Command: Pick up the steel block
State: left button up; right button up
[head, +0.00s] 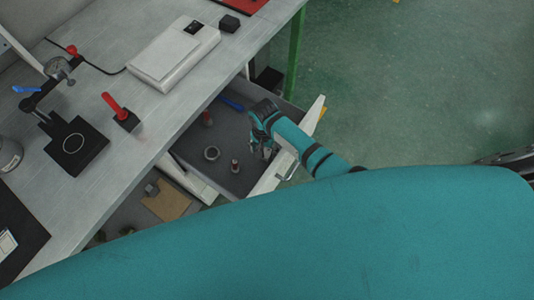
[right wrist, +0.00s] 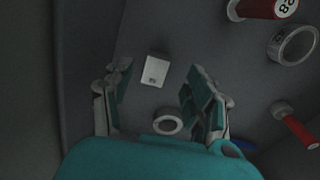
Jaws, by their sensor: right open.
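The steel block (right wrist: 155,70) shows in the right wrist view as a small pale block with a dark mark on its face. It lies on the dark drawer floor. My right gripper (right wrist: 158,86) is open, with one finger on each side of the view and the block in the gap between them, apart from both. In the head view my right gripper (head: 262,142) is down in the open drawer (head: 235,183), and the block cannot be made out there. My left gripper is not in view.
A small ring (right wrist: 168,122) lies near the block, between the fingers. A larger ring (right wrist: 292,44), a red numbered cylinder (right wrist: 262,8) and a red-handled piece (right wrist: 298,128) lie to the right. The drawer wall and the worktop (head: 150,110) edge are close by.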

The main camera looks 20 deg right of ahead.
aim_at(267, 154)
jog(key=f, duration=0.4)
jog(key=shift+s+f+b, duration=0.3)
jog(key=shift+b, duration=0.1)
jog(key=shift+c, duration=0.2)
jog(key=shift+r, duration=0.1)
grip_shut()
